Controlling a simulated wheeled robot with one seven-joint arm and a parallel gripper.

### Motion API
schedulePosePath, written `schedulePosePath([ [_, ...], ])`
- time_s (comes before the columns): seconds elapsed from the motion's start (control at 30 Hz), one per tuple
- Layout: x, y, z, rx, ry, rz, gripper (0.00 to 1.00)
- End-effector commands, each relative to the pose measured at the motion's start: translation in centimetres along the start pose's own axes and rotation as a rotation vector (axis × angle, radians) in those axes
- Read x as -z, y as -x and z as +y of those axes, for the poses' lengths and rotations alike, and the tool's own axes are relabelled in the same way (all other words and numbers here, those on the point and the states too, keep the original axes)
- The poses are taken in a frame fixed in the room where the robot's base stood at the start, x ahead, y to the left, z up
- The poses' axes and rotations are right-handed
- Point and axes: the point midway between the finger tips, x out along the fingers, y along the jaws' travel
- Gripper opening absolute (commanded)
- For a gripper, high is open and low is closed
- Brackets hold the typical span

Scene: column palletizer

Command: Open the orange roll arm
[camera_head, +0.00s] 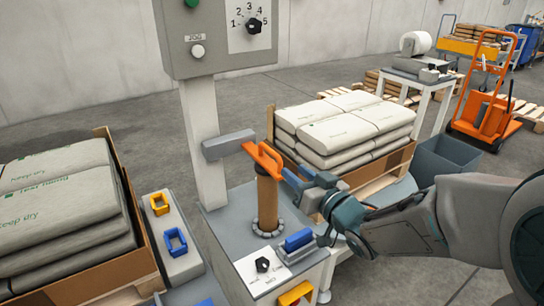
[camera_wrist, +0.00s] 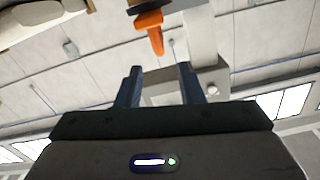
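The orange roll arm (camera_head: 263,157) lies across the top of an upright brown roll (camera_head: 267,205), beside a grey block on the post. Its orange end also shows in the wrist view (camera_wrist: 150,33), above and beyond my fingertips. My gripper (camera_head: 296,178) is just right of the orange arm in the head view. In the wrist view its two blue fingers (camera_wrist: 158,72) are spread apart with nothing between them. I cannot tell from the head view whether a finger touches the arm.
A grey control box (camera_head: 220,35) with a dial stands on a post behind the roll. A blue handle (camera_head: 298,240) and a knob panel (camera_head: 262,266) are in front. Sack pallets stand left (camera_head: 60,200) and right (camera_head: 345,128). An orange hand truck (camera_head: 484,105) is far right.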

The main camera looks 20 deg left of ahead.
Motion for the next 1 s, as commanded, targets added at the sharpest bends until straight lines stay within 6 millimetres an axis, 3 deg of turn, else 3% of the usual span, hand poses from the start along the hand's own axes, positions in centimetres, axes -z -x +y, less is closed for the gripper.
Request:
schedulePosePath([
  [0.3, -0.2, -6.9, 0.0, 0.001, -0.002, 0.000, 0.34],
  [0.5, -0.1, -10.0, 0.0, 0.000, -0.001, -0.001, 0.34],
  [0.7, -0.1, -11.3, 0.0, -0.002, 0.001, -0.001, 0.34],
  [1.0, 0.0, -11.5, 0.0, -0.002, 0.001, -0.001, 0.34],
])
